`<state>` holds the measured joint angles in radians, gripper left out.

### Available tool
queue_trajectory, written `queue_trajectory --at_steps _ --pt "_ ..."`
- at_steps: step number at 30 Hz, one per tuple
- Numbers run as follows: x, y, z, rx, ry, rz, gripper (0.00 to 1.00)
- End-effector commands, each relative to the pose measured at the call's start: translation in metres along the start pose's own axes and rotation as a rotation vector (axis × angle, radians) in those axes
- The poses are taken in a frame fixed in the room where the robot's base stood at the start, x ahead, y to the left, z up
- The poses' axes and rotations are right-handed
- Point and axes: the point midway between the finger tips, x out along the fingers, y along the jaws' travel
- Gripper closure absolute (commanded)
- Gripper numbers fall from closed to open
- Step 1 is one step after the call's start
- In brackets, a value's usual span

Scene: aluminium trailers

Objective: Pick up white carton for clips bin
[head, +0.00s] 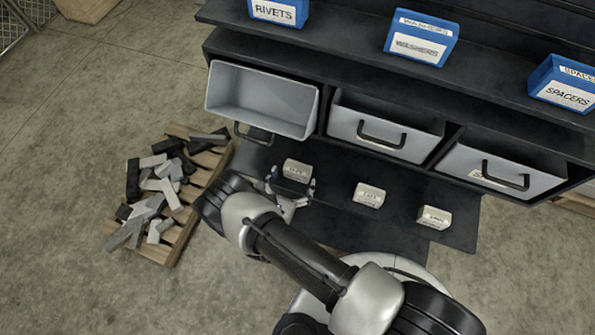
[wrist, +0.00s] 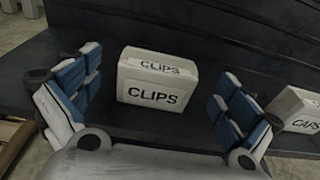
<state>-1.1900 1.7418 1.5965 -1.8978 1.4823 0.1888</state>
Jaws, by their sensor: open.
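The white carton (wrist: 157,84) labelled CLIPS stands upright on the dark low shelf, between the fingers of my gripper (wrist: 155,100) in the wrist view. The fingers have blue pads and are spread on both sides, with a gap to the carton on each side. In the head view the same carton (head: 297,170) is at the left of a row of cartons, with my gripper (head: 291,190) at its near side. The grey bins above are a tilted-out left bin (head: 262,97), a middle bin (head: 382,135) and a right bin (head: 500,172). Their labels are not readable.
A second white carton (head: 369,195), labelled CAPS in the wrist view (wrist: 297,110), stands to the right, with a third carton (head: 434,217) beyond. Blue boxes (head: 421,38) line the upper shelf. A wooden pallet (head: 186,232) with grey and black bars lies left on the floor.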

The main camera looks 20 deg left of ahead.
Motion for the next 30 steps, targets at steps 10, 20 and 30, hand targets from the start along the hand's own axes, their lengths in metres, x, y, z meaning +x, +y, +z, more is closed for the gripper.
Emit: queue_trajectory --at_steps 10,20,30 --pt "0.041 0.001 -0.001 0.000 0.000 -0.002 0.02" --pt "0.041 0.001 0.000 0.000 0.000 -0.002 0.10" --pt "0.041 0.001 0.000 0.000 0.000 -0.002 0.33"
